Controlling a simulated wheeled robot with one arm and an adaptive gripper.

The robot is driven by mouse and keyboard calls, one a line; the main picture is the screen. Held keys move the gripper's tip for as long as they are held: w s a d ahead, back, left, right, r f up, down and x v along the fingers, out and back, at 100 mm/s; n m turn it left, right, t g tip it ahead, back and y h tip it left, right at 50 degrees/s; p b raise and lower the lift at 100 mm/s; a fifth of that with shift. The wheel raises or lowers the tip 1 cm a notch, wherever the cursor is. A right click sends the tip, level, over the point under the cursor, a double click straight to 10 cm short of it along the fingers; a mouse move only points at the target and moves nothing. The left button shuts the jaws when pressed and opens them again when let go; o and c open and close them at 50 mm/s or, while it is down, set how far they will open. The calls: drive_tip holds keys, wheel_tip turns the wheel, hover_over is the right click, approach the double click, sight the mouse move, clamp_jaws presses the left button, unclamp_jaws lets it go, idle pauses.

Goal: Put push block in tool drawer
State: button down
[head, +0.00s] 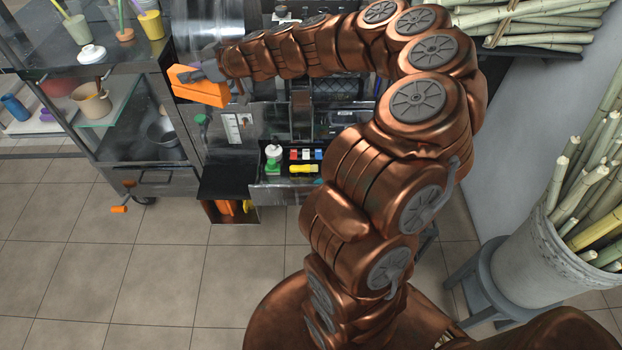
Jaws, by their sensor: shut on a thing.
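The push block (208,95) is a bright orange block at the upper left, raised beside the metal press cabinet. My gripper (196,76) is shut on it; the arm reaches across from the right, and part of the block is covered by the fingers. The tool drawer (262,193) is pulled out at the lower front of the cabinet, to the right of and below the block. A green and white bottle (273,160), a yellow-handled tool (303,168) and small red and blue items lie in it. My arm hides the drawer's right part.
A glass-sided cart (130,115) with cups and pots stands at left. A bucket of cane (560,250) stands on a stool at right. Tiled floor in front is clear.

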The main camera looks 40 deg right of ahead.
sight(288, 188)
drive_tip(key=s+d+f+n+g+y+b, duration=0.1)
drive_tip(key=s+d+f+b, duration=0.1)
drive_tip(key=d+f+b, duration=0.3)
drive_tip(key=s+d+f+n+g+y+b, duration=0.1)
drive_tip(key=d+f+b, duration=0.4)
drive_tip(key=f+b, duration=0.8)
drive_tip(key=s+d+f+n+g+y+b, duration=0.1)
drive_tip(key=s+d+f+b, duration=0.4)
drive_tip(key=f, duration=1.9)
drive_tip(key=n+y+b, duration=0.1)
drive_tip(key=b, duration=0.4)
drive_tip(key=shift+s+d+f, duration=0.2)
drive_tip(key=shift+d+f, duration=0.15)
drive_tip(key=shift+f, duration=0.05)
drive_tip(key=shift+f+b, duration=0.65)
drive_tip(key=shift+b, duration=0.65)
drive_tip(key=c, duration=0.7)
unclamp_jaws()
drive_tip(key=shift+r+p, duration=0.2)
drive_tip(key=shift+p, duration=0.1)
